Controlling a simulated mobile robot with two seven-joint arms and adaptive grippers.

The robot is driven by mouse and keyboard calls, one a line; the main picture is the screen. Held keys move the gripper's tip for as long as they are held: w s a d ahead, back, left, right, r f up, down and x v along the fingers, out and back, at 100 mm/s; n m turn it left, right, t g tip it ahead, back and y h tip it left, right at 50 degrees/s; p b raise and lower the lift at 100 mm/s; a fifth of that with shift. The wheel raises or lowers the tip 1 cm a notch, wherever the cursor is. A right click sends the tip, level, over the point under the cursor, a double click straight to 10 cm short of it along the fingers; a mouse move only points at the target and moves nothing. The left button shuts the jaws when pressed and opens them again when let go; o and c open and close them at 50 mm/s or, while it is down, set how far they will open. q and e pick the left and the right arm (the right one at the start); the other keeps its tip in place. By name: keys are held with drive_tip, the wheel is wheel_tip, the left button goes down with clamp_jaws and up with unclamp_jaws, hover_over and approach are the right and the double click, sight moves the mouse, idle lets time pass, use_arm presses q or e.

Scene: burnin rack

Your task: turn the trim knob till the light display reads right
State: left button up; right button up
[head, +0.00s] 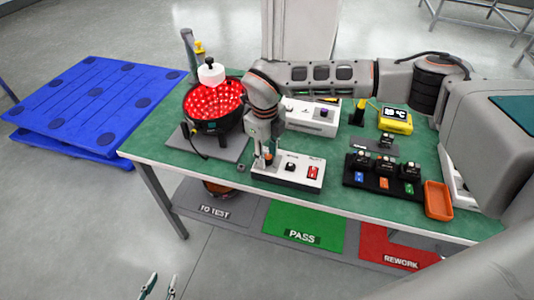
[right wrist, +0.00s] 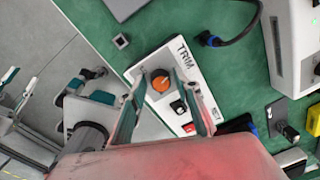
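The control box (head: 287,171) is white with a dark base and stands near the table's front edge. Its trim knob (right wrist: 160,83) is round with an orange face and a pale pointer line, beside the TRIM label. My right gripper (head: 267,158) is over the left end of the box, hiding most of the knob in the head view. In the right wrist view its fingers (right wrist: 163,95) are apart, one on each side of the knob; contact cannot be told. The round light display (head: 214,103) is lit red all over. My left gripper (head: 159,287) is open and empty, low in front of the table.
A white instrument (head: 312,116) stands behind the box. A yellow temperature meter (head: 396,119), a black rack (head: 382,182) of small modules and an orange tray (head: 438,199) lie to the right. Blue pallets (head: 85,105) are on the floor at left. Marked mats lie under the table.

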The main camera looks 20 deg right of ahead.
clamp_jaws()
drive_tip(key=shift+m, duration=0.3)
drive_tip(key=m, duration=0.6)
drive_tip(key=shift+w+r, duration=0.1)
drive_tip(key=m, duration=0.3)
drive_tip(key=shift+m+g, duration=0.3)
drive_tip(key=shift+m, duration=0.1)
drive_tip(key=shift+d+m, duration=0.1)
drive_tip(key=shift+m, duration=1.5)
drive_tip(key=shift+w, duration=0.1)
drive_tip(key=shift+o, duration=2.2)
unclamp_jaws()
